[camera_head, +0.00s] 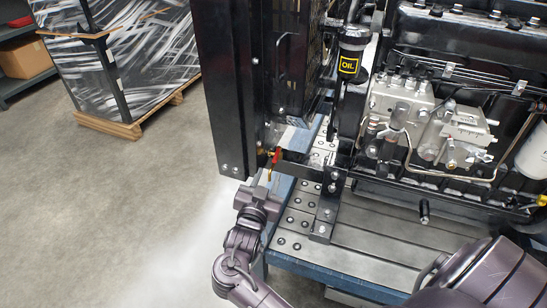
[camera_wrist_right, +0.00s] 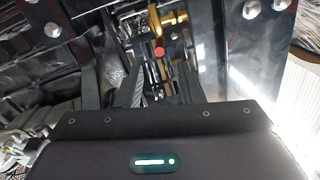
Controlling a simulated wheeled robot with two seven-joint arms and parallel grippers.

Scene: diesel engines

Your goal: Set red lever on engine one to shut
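The red lever (camera_head: 275,156) sits on a small brass valve low on the black radiator frame of the engine. In the right wrist view the brass valve (camera_wrist_right: 172,18) is at the top middle, and the red lever (camera_wrist_right: 160,51) shows end-on as a small red spot below it. My right gripper (camera_head: 266,180) is just below the lever in the head view. In the wrist view its two dark fingers are apart, with the red spot in line with the gap between them. Contact with the lever cannot be made out. My left gripper is not in view.
The engine (camera_head: 440,100) stands on a blue-edged metal stand (camera_head: 350,245). A black upright panel (camera_head: 222,85) rises just left of the lever. A wrapped crate on a pallet (camera_head: 130,128) stands behind at the left. The floor (camera_head: 100,220) at the left is clear.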

